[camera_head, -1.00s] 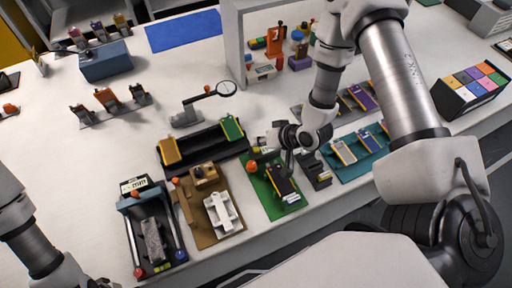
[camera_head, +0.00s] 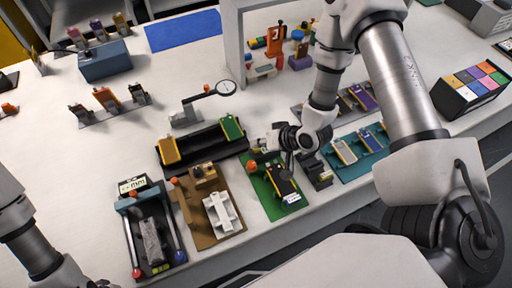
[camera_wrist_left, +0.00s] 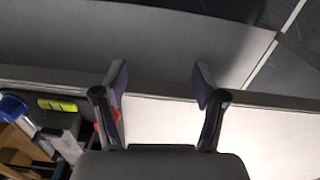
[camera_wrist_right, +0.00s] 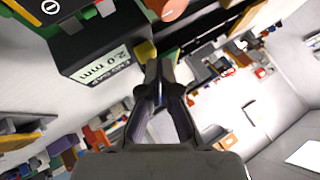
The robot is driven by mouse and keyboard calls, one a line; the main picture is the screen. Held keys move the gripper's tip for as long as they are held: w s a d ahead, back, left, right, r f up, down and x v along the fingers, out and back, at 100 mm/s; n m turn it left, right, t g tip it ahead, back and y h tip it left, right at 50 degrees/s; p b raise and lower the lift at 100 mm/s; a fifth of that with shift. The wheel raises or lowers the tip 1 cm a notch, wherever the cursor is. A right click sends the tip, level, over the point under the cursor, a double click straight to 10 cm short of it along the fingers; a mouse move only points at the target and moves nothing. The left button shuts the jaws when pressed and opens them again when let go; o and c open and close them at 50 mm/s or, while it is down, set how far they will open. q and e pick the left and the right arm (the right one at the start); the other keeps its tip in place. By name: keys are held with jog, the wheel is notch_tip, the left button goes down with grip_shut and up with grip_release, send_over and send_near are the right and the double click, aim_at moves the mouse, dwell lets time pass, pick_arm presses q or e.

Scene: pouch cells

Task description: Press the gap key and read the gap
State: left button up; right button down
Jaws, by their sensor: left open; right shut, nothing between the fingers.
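The gap gauge is a dark box on a green base (camera_head: 262,184) near the table's front edge. Its display (camera_wrist_right: 88,70) reads "2.0 mm" with an "END GAP" label in the right wrist view. A small yellow key (camera_wrist_right: 146,50) sits beside the display. My right gripper (camera_wrist_right: 158,66) is shut and empty, its fingertips right at the key; I cannot tell whether they touch it. In the head view the right gripper (camera_head: 288,174) is over the gauge and partly covers it. My left gripper (camera_wrist_left: 158,78) is open and empty near the table's front edge.
Left of the gauge lie a brown board (camera_head: 202,232) with a white fixture and a dark measuring station (camera_head: 150,230) with its own display. A black tray (camera_head: 205,150) stands behind. Teal (camera_head: 350,165) cell holders are to the right.

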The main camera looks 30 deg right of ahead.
aim_at(258, 149)
jog(key=shift+f+b, duration=0.3)
jog(key=shift+f, duration=0.1)
jog(key=shift+r, duration=0.1)
dwell(0.4)
jog(key=shift+r+p, duration=0.7)
jog(key=shift+r, duration=0.15)
notch_tip(258, 149, up, 5)
jog(key=p, duration=0.4)
jog(key=shift+r, duration=0.1)
dwell(0.5)
